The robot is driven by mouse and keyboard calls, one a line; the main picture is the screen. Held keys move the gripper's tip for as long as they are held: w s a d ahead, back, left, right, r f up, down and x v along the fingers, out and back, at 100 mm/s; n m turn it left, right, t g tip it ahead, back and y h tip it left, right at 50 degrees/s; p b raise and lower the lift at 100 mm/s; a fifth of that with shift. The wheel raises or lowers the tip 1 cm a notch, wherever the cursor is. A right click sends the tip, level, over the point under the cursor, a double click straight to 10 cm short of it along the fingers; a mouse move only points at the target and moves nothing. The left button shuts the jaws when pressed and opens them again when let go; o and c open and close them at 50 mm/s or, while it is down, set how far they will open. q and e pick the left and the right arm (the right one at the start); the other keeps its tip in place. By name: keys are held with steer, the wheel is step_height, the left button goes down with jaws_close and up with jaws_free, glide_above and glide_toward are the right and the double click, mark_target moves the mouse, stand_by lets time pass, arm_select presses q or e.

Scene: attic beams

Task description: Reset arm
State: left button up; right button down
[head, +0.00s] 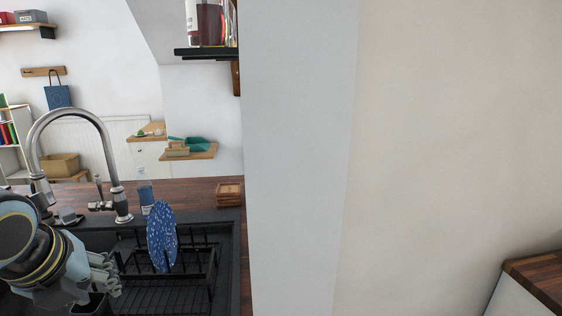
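My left gripper (108,274) comes in at the lower left, low over the dark sink area, with its grey fingers pointing right. I cannot tell how far its fingers are apart. I see nothing held between them. A blue speckled plate (162,237) stands upright in the black dish rack (205,285), to the right of the gripper and apart from it. My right gripper is not in view.
A tall curved faucet (106,135) rises behind my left arm. A stack of wooden coasters (229,194) sits on the wooden counter (195,188). A pale wall (298,160) fills the middle and right. Another wooden top (540,275) shows at the lower right.

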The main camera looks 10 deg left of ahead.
arm_select(q)
steer(key=s+d+f+n+g+h, duration=0.1)
steer(key=s+d+f+n, duration=0.1)
steer(key=s+n, duration=0.85)
steer(key=s+d+f+n+g, duration=0.15)
steer(key=s+n, duration=0.45)
steer(key=n, duration=0.9)
steer(key=s+a+f+n+g+b, duration=0.2)
steer(key=f+b, duration=1.1)
steer(key=f, duration=2.8)
steer(key=s+f+b, duration=0.5)
steer(key=s+f, duration=0.4)
steer(key=f, duration=0.3)
steer(key=s+f+b, duration=0.4)
steer(key=s+f, duration=0.6)
steer(key=f, duration=0.3)
steer(key=shift+s+a+f+b, duration=0.15)
steer(key=shift+s+a+b, duration=0.05)
steer(key=shift+a+b, duration=0.15)
steer(key=shift+g, duration=0.35)
